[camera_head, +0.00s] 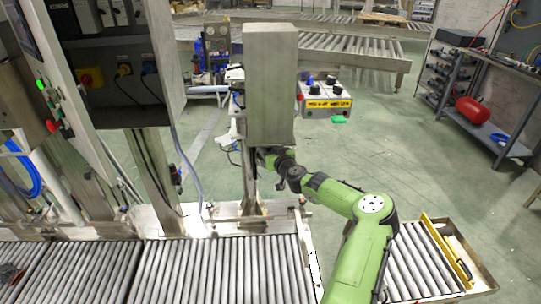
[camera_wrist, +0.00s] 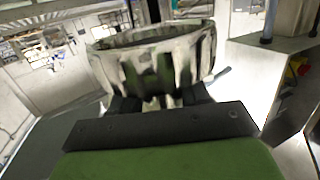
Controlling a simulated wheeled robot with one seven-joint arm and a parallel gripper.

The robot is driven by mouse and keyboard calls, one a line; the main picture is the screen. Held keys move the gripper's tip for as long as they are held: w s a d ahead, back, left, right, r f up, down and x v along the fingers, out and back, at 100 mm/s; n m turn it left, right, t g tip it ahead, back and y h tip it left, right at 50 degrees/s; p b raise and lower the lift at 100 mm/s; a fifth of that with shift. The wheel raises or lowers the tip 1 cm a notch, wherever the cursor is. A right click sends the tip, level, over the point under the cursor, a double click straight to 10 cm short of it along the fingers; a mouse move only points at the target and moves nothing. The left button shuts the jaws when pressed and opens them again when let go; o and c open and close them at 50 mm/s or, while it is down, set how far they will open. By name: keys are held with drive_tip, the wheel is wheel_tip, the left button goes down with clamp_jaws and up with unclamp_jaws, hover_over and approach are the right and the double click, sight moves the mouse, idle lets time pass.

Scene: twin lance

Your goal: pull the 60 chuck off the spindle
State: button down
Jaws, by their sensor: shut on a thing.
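The chuck (camera_wrist: 150,62) is a wide, ring-shaped metal piece with a scalloped, shiny side and an open top, filling the upper middle of the wrist view. I take it to be the 60 chuck, but no marking is readable. My gripper (camera_wrist: 160,98) is shut on its near side, with dark fingers against the wall. In the head view my gripper (camera_head: 266,156) is small, just below the steel box housing (camera_head: 270,85), and the chuck cannot be made out there. The spindle is hidden, so I cannot tell whether the chuck is still on it.
A roller conveyor (camera_head: 215,270) runs along the front. A control cabinet (camera_head: 115,60) stands at left. A yellow-fronted control box (camera_head: 327,105) is right of the housing. A shelf with a red tank (camera_head: 472,110) is at far right. Open green floor (camera_head: 410,160) lies between.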

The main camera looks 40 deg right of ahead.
drive_tip(key=shift+w+f+b, duration=0.1)
drive_tip(key=shift+f+b, duration=0.2)
drive_tip(key=shift+f, duration=0.05)
drive_tip(key=shift+f+b, duration=1.45)
drive_tip(key=shift+b, duration=0.35)
